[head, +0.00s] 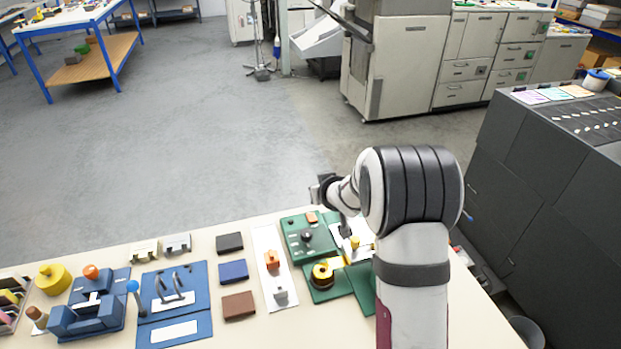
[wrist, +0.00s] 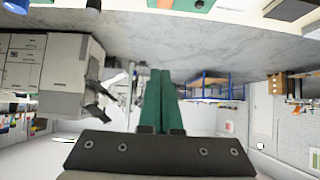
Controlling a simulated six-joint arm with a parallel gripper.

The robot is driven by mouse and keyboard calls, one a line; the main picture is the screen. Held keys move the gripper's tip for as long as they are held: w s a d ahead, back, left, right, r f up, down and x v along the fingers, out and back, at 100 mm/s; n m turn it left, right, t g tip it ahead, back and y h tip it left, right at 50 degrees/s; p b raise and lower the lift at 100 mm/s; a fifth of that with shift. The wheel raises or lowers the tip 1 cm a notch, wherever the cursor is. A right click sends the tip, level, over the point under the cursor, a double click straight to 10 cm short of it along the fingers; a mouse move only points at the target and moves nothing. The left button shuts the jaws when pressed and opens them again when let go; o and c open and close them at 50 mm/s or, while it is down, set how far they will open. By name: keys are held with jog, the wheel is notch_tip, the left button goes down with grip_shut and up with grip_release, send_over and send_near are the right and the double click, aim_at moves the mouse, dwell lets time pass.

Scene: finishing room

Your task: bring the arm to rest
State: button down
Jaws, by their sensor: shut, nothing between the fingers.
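My arm reaches over the right part of the worktable (head: 400,330), its dark end above the table's far edge in the head view; the fingers are not clear there. In the wrist view my gripper (wrist: 160,72) shows two long green fingers lying side by side, shut and empty. They point out level across the room, which appears upside down in that view. Nothing is seen touching the fingers.
The table holds a blue clamp fixture (head: 85,315), a blue board with handles (head: 175,305), a white strip with small parts (head: 268,255) and a green panel (head: 305,240) near my arm. A dark cabinet (head: 540,180) stands right. Open floor (head: 200,140) lies beyond.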

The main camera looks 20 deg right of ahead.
jog(key=s+a+r+m+g+h, duration=0.1)
jog(key=s+r+m+g, duration=0.15)
jog(key=s, duration=0.75)
jog(key=s+a+r+m+g+h, duration=0.1)
jog(key=s+a+r+m+g, duration=0.2)
jog(key=s, duration=0.7)
jog(key=s+a+g+y, duration=0.2)
jog(key=s+a, duration=0.3)
jog(key=s, duration=0.6)
jog(key=s+a+g+y, duration=0.1)
jog(key=s+a+g, duration=0.2)
jog(key=s, duration=0.9)
jog(key=shift+a+r+y, duration=0.4)
jog(key=shift+a+r, duration=0.05)
jog(key=shift+a, duration=0.4)
